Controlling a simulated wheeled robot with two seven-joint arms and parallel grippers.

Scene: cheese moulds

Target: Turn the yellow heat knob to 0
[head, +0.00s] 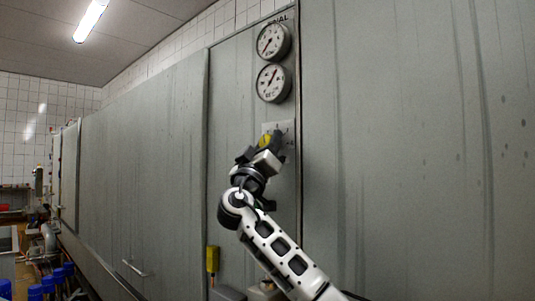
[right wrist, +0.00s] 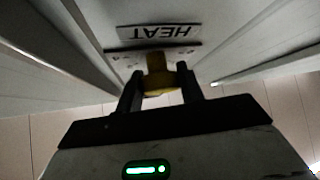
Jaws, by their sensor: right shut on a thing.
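The yellow heat knob (head: 265,141) sits on a pale plate (head: 285,128) on the grey panel, below two round gauges. In the right wrist view the knob (right wrist: 160,75) shows between my two fingers, beneath a label reading HEAT (right wrist: 158,32) that appears upside down. My right gripper (head: 268,148) is at the knob, and its fingers (right wrist: 160,88) are shut on it. The gripper covers part of the plate in the head view, and I cannot read the knob's setting. My left gripper is not in view.
Two dial gauges (head: 274,41) (head: 273,83) are mounted above the plate. A yellow box (head: 213,259) hangs lower on the panel. Blue-topped items (head: 58,275) stand at the far lower left. The grey wall to the right is bare.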

